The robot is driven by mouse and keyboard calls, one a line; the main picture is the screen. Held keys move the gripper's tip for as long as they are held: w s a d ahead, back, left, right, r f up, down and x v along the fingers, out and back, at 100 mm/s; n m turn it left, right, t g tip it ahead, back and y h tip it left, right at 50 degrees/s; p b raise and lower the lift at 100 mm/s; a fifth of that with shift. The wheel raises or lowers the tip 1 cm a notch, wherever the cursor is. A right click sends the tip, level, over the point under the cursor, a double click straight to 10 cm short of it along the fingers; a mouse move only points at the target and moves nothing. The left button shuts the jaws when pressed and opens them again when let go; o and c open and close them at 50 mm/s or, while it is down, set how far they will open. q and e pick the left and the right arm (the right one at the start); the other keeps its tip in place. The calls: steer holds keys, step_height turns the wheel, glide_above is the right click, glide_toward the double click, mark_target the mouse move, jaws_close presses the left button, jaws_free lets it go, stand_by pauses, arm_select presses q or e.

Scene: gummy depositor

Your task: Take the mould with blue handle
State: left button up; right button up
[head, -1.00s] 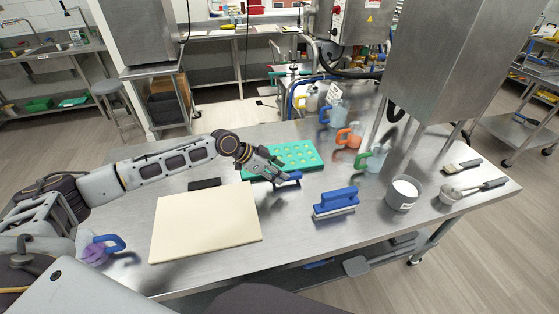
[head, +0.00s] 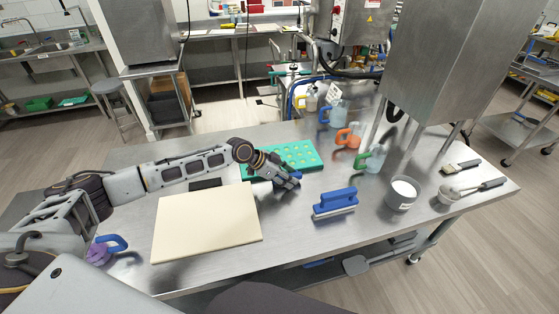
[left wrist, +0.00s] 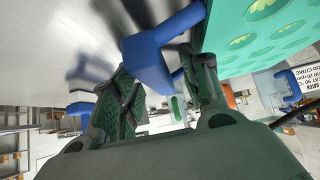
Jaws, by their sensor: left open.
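The green mould (head: 306,158) with round cavities lies on the steel table, beyond my left gripper (head: 287,182). In the left wrist view the mould (left wrist: 262,28) fills the upper right, and its blue handle (left wrist: 152,58) sticks out toward the gripper. My left gripper (left wrist: 158,78) is open, with one finger on each side of the handle in that view. I cannot tell whether either finger touches it. In the head view the gripper hides most of the handle. My right gripper is not in view.
A cream board (head: 205,225) lies at the front left. A blue scraper-like tool (head: 335,204) and a bowl of white powder (head: 403,192) are to the right.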

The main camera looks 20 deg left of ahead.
arm_select(q)
steer(key=shift+c, duration=0.4)
jaws_close()
steer(key=shift+r, duration=0.15)
steer(key=shift+r+b, duration=0.45)
steer(key=shift+r, duration=4.45)
